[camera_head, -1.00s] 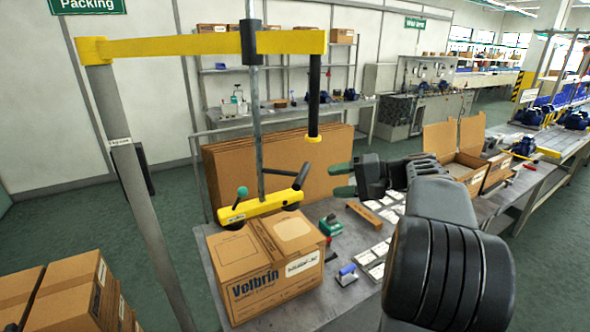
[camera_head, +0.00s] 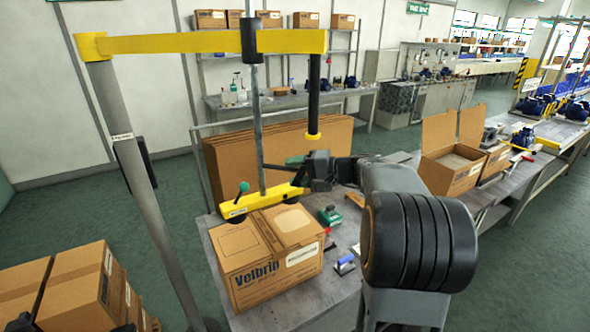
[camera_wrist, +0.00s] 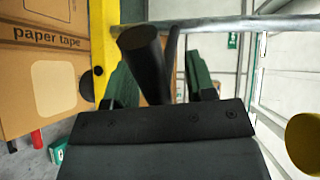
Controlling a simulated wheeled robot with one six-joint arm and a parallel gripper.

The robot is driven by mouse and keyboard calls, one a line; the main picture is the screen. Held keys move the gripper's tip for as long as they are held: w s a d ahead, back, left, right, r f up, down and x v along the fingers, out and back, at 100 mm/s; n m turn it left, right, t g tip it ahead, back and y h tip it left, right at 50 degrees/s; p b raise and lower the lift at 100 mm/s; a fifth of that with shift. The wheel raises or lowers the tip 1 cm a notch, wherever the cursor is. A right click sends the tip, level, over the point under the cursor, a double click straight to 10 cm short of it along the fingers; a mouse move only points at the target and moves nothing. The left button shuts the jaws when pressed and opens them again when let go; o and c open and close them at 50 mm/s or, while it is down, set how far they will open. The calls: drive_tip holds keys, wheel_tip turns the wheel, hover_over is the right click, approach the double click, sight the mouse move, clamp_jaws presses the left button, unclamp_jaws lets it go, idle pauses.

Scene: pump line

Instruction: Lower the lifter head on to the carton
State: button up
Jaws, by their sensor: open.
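The lifter head (camera_head: 262,203) is a yellow bar with dark suction cups, hanging from a grey vertical tube over the back part of the carton (camera_head: 262,262). I cannot tell whether the cups touch the carton. Its black handle (camera_wrist: 143,55) sticks out toward my gripper. My gripper (camera_wrist: 160,82) is open, with green fingers on either side of the handle; contact is not clear. In the head view my gripper (camera_head: 306,164) is at the right end of the lifter head, partly hidden by the bar and handle. The carton also shows at left in the wrist view (camera_wrist: 40,60).
A yellow overhead arm (camera_head: 190,43) on a grey post carries the lifter, with a black hanging cylinder (camera_head: 313,100) beside my gripper. A green tool (camera_head: 329,216) and a blue-handled one (camera_head: 345,264) lie right of the carton. Flat cardboard sheets (camera_head: 330,145) stand behind.

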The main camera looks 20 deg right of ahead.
drive_tip(key=shift+w+a, duration=0.15)
drive_tip(key=shift+a, duration=0.05)
drive_tip(key=shift+c, duration=0.2)
drive_tip(key=shift+f, duration=0.1)
clamp_jaws()
